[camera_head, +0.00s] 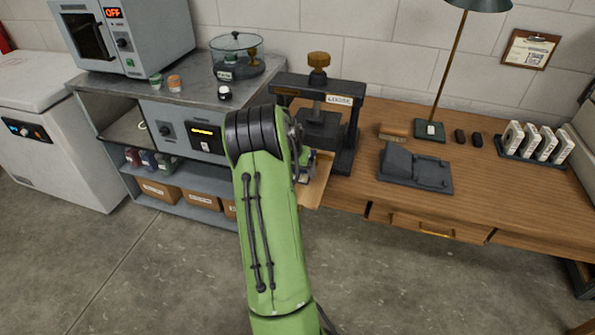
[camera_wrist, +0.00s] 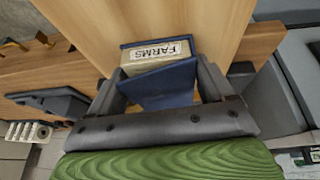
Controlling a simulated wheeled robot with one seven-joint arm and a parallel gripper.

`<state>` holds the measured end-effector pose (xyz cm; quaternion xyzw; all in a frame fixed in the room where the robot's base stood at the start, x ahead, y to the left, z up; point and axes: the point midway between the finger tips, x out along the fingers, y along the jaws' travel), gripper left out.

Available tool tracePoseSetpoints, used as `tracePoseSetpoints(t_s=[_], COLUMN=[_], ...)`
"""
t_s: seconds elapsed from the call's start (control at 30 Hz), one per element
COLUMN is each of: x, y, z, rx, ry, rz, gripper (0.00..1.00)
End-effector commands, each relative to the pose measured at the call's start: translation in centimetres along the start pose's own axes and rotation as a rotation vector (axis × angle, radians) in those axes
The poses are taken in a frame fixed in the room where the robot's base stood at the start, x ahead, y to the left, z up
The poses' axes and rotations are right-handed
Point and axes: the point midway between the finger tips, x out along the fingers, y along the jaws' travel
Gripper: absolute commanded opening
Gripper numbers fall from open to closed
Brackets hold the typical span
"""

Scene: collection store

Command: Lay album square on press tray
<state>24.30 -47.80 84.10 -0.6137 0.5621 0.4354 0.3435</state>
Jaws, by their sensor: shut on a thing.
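The album (camera_wrist: 170,85) has a blue cover and a cream block with a label reading FARMS. My gripper (camera_wrist: 160,92) is shut on it, with one dark finger on each side. The pale wooden press tray (camera_wrist: 215,25) lies behind and around the album in the wrist view; I cannot tell whether they touch. In the head view the tray (camera_head: 318,188) sticks out at the front of the dark press (camera_head: 347,140), and my green arm hides most of the gripper and album.
A dark stand (camera_head: 415,168) sits on the wooden bench (camera_head: 475,205), right of the press. A lamp (camera_head: 432,130) and a rack of white boxes (camera_head: 533,150) are farther right. A grey cabinet (camera_head: 185,115) stands left. The floor in front is clear.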

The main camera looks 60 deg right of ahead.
Motion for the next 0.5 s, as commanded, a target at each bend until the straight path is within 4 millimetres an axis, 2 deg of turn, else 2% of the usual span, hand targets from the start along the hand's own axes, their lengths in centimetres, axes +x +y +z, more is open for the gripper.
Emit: tracePoseSetpoints(t_s=[0.03,0.07,0.1,0.2,0.4,0.5], x=[-0.1,-0.1,-0.1,-0.1,-0.2,-1.4], y=[0.0,0.0,0.0,0.0,0.0,-0.1], z=[0.0,0.1,0.1,0.1,0.0,-0.1], rx=[-0.001,-0.001,-0.001,-0.001,-0.001,-0.002], ry=[-0.002,-0.003,-0.003,-0.003,-0.002,0.001], rz=[0.0,0.0,0.0,0.0,0.0,-0.001], gripper=[0.24,0.83,0.89,1.0,1.0,1.0])
